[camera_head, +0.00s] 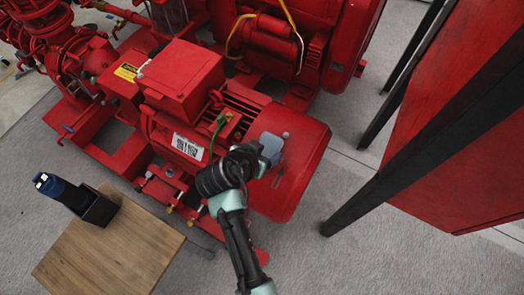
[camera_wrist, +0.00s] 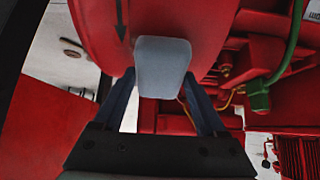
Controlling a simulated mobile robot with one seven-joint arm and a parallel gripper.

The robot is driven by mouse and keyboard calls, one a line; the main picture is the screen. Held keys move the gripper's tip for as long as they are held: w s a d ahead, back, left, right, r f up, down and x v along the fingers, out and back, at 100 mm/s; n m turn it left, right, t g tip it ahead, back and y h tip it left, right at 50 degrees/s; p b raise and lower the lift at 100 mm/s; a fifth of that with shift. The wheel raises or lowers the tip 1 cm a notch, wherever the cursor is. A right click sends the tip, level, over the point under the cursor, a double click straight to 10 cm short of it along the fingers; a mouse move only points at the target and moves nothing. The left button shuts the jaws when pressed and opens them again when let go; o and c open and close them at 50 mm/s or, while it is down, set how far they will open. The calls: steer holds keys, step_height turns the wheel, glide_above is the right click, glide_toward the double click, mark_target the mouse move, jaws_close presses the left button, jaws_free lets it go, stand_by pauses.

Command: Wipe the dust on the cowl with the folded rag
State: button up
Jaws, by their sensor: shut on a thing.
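The cowl (camera_head: 302,172) is the rounded red end cover of the motor, in the middle of the head view. In the wrist view the cowl (camera_wrist: 205,25) fills the top, with a black arrow on its left part. My gripper (camera_wrist: 163,98) is shut on the folded rag (camera_wrist: 163,62), a pale grey-blue pad held between its two fingers. In the head view the rag (camera_head: 270,146) lies at the cowl's upper left, over or against its surface. I cannot tell whether they touch. Dust is not clearly distinguishable; a small darker mark shows on the cowl below the rag.
A wooden table (camera_head: 120,250) with a black holder (camera_head: 100,209) and a blue-black item stands at lower left. A green cable (camera_head: 216,132) runs on the motor beside my wrist. A red panel (camera_head: 455,130) with black posts stands at right. Grey floor is clear between panel and cowl.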

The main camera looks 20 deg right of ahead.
steer(key=shift+w+d+f+b, duration=0.15)
steer(key=shift+f+b, duration=0.25)
steer(key=shift+f, duration=0.1)
steer(key=shift+w+d+f+b, duration=0.1)
steer(key=shift+d+f+b, duration=0.05)
steer(key=shift+f+b, duration=0.3)
stand_by(0.7)
steer(key=shift+s, duration=0.1)
steer(key=shift+s+d+r+p, duration=0.15)
steer(key=shift+s+d+p, duration=1)
steer(key=shift+s, duration=0.35)
steer(key=shift+d+f, duration=0.1)
steer(key=shift+f, duration=0.15)
steer(key=shift+w+a+f+b, duration=0.15)
steer(key=shift+w+a+b, duration=0.2)
steer(key=shift+w+a, duration=0.4)
steer(key=shift+w+a+f+b, duration=0.1)
steer(key=shift+w+a+b, duration=0.25)
steer(key=shift+w+a, duration=0.4)
steer(key=shift+d, duration=0.15)
steer(key=r+p, duration=0.2)
steer(key=a+r+p, duration=0.1)
steer(key=r+p, duration=0.1)
steer(key=s+r+p, duration=0.1)
steer(key=r+p, duration=0.1)
steer(key=shift+a, duration=0.2)
